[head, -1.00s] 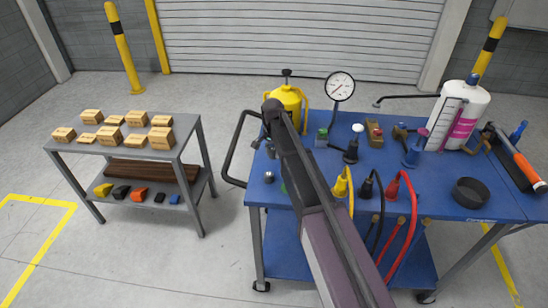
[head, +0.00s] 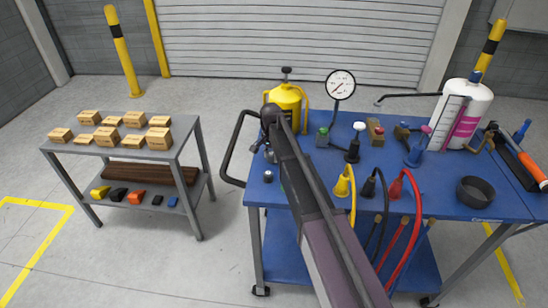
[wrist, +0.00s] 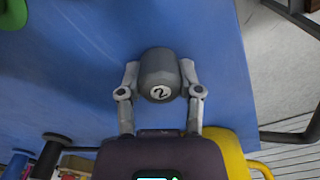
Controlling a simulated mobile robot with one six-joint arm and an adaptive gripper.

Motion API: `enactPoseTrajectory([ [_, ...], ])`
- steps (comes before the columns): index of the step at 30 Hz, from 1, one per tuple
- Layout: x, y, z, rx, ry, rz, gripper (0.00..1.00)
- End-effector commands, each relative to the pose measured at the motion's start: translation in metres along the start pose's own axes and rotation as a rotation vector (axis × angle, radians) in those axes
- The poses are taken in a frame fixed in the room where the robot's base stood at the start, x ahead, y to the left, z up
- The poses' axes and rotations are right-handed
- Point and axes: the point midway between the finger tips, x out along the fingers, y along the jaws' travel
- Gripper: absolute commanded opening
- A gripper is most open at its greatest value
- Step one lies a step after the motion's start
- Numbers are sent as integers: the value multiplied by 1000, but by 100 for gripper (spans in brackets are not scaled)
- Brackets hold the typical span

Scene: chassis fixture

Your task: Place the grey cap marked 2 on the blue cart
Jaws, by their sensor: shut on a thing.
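The grey cap marked 2 (wrist: 158,72) sits between the two fingers of my gripper (wrist: 160,78) in the wrist view, its number facing the camera. My gripper is shut on it. The blue cart (head: 450,165) fills the right half of the head view, and its blue top (wrist: 75,70) lies behind the cap in the wrist view. I cannot tell whether the cap touches that top. In the head view my arm largely hides the gripper. A small dark cap-like thing (head: 268,176) shows at the cart's left side; I cannot tell whether it is the held cap.
A yellow tank (head: 286,103) and a gauge (head: 340,84) stand at the cart's back. Yellow, black and red hose fittings (head: 396,185) stand right of my arm. A dark round dish (head: 474,190) is farther right. A grey shelf (head: 180,150) with boxes stands left, across open floor.

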Motion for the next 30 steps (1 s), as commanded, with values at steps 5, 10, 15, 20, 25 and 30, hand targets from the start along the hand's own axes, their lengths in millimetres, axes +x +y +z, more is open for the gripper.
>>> enactPoseTrajectory([
  [5, 3, 0, 0, 0, 0, 0, 19],
  [10, 4, 0, 0, -1, 0, 0, 70],
  [15, 4, 0, 0, -1, 0, 0, 82],
  [20, 4, 0, 1, -1, 0, 0, 82],
  [25, 3, -1, 1, -1, 0, 0, 82],
  [30, -2, -1, 1, -1, 0, 0, 82],
])
